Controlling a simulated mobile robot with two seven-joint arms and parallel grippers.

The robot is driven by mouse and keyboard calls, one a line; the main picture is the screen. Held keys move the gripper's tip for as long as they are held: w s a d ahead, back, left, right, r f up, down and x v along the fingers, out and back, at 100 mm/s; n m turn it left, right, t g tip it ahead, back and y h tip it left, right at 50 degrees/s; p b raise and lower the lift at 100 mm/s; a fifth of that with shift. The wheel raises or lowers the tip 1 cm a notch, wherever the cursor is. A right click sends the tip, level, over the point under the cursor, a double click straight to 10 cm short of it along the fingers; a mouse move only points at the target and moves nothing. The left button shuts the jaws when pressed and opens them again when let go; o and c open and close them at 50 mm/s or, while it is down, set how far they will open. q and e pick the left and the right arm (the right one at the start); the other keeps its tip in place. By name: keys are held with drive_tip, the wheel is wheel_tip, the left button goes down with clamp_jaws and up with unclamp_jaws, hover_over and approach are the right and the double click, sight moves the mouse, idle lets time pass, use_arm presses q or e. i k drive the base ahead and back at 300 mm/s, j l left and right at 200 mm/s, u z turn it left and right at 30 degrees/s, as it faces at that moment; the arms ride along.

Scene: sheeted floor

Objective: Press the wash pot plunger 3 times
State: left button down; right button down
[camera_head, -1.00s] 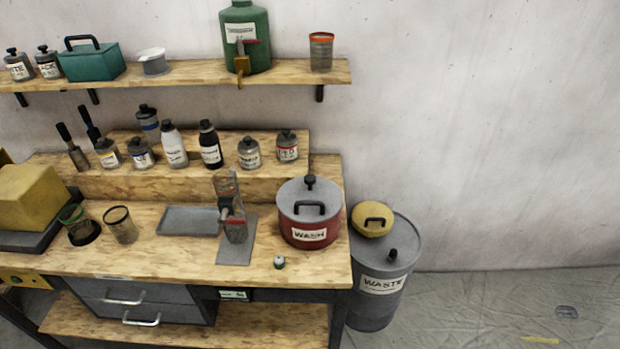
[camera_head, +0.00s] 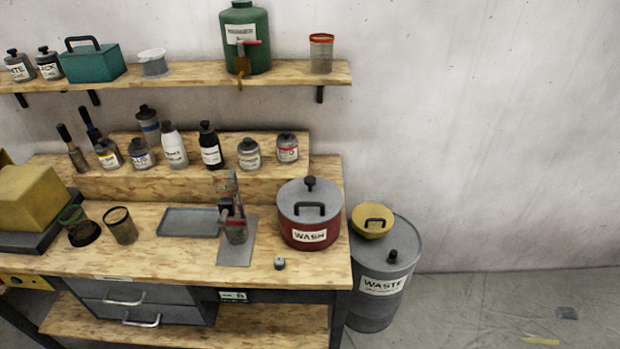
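The wash pot (camera_head: 312,232) is a red pot with a grey lid, a dark handle and a white "WASH" label. It stands at the right end of the wooden workbench. Its plunger (camera_head: 310,183) is a small dark knob at the back top of the lid and stands up. Neither of my grippers shows in the head view, so nothing touches the pot.
A small capped jar (camera_head: 279,263) sits in front of the wash pot. A metal stand (camera_head: 237,250) is to its left. Floor at right is mostly free.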

sight(309, 180)
drive_tip(key=i+l+u, duration=0.1)
drive_tip(key=l, duration=0.25)
drive_tip(key=i+l, duration=0.15)
drive_tip(key=l, duration=0.25)
drive_tip(key=i+l+u, duration=0.15)
drive_tip(key=l, duration=0.25)
drive_tip(key=l+u, duration=0.1)
drive_tip(key=l, duration=0.25)
drive_tip(key=i+l+u, duration=0.1)
drive_tip(key=l, duration=0.25)
drive_tip(key=i+l+u, duration=0.1)
drive_tip(key=i+l, duration=0.2)
drive_tip(key=i+l+u, duration=0.1)
drive_tip(key=l, duration=0.3)
drive_tip(key=i+l+u, duration=0.1)
drive_tip(key=i+l, duration=0.2)
